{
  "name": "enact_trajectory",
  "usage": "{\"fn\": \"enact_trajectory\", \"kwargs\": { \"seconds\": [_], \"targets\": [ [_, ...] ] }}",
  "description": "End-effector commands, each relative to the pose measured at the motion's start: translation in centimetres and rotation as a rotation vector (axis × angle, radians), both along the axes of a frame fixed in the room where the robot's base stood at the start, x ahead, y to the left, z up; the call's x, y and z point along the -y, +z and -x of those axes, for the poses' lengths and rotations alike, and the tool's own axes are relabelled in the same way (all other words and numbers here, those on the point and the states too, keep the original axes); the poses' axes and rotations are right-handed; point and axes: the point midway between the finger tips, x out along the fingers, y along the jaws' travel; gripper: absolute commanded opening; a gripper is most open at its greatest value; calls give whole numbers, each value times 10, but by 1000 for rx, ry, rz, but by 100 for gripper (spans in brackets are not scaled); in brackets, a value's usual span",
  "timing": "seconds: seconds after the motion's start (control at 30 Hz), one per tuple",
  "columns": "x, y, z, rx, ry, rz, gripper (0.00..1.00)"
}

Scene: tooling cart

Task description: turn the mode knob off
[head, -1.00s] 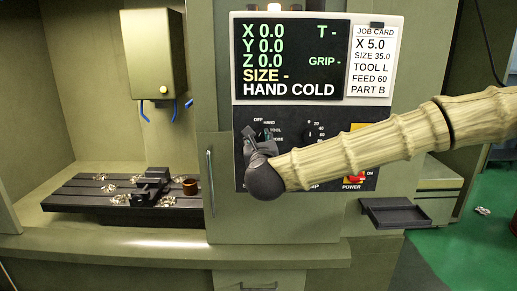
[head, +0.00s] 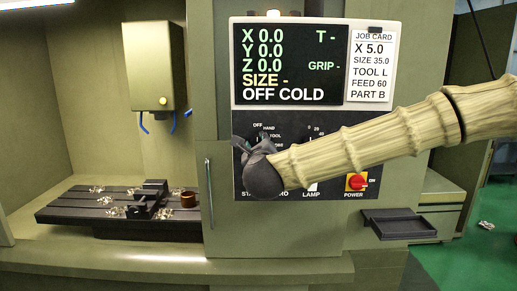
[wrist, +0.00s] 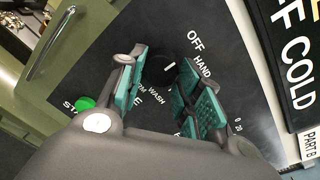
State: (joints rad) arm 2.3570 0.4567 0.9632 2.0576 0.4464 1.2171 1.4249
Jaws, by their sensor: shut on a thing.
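The mode knob (wrist: 160,72) is black and sits between my finger pads in the wrist view. Its white mark points toward the OFF label. My gripper (wrist: 165,88) is shut on the knob, with a green pad on each side. In the head view my gripper (head: 250,147) is at the left of the black control panel (head: 340,128) and hides most of the knob. OFF, HAND and TOOL labels show beside it. The display (head: 290,62) above reads OFF COLD.
A red power switch (head: 357,182) sits at the panel's lower right; my arm crosses the panel above it. A green start button (wrist: 85,103) is close to my left finger in the wrist view. A door handle (head: 209,187) and an empty dark tray (head: 398,224) flank the panel.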

Motion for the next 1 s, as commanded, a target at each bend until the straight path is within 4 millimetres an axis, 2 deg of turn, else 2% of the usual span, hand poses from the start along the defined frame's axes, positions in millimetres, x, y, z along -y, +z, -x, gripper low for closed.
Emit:
{"fn": "enact_trajectory", "kwargs": {
  "seconds": [0.23, 0.27, 0.37, 0.77, 0.87, 1.0],
  "targets": [
    [0, 0, 0, 1, -1, 0, 11],
    [0, 0, 0, 1, -1, 0, 40],
    [0, 0, 0, 1, -1, 0, 56],
    [0, 0, 4, 0, 0, -1, 56],
    [1, 1, 13, 1, -1, -1, 56],
    [2, 1, 36, -1, 1, 0, 56]
  ]
}}
